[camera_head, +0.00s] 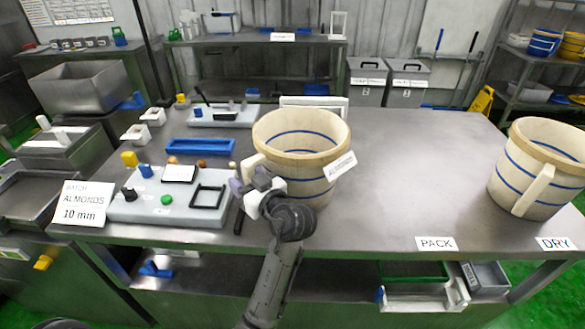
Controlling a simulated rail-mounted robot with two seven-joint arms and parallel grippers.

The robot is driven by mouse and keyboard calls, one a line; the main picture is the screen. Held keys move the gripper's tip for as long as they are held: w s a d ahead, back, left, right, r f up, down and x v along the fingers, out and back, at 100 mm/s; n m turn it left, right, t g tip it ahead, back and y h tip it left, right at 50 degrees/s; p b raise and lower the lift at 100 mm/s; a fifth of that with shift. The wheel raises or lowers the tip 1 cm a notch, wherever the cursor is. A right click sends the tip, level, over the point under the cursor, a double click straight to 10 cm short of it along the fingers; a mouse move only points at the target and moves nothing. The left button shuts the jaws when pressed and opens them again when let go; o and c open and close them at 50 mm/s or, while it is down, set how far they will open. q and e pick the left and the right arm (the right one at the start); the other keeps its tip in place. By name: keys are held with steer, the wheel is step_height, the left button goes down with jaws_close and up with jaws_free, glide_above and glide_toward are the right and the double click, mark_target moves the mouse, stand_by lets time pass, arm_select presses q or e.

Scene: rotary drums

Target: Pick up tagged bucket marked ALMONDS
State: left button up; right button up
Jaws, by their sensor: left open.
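The bucket tagged ALMONDS (298,131) stands upright on the steel table, cream with blue stripes and a tan rim. Its white tag (340,166) hangs on its right front side. My left gripper (252,183) is open at the bucket's left front, by its handle (246,166). The gripper partly hides the handle, and I cannot tell whether it touches it. A second striped bucket (520,160) stands at the table's right, near the DRY label (556,243). My right gripper is not in view.
A control panel (150,210) and a BATCH ALMONDS 10 mm card (84,202) are at the left. A blue tray (200,146) lies behind the panel. The table (420,180) is clear between the buckets, with a PACK label (435,243) at its front edge.

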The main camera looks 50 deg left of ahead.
arm_select(q)
steer(key=shift+a, duration=0.2)
steer(key=shift+s+d+f, duration=0.15)
steer(key=shift+d, duration=0.05)
steer(key=shift+a, duration=0.1)
jaws_close()
stand_by(0.3)
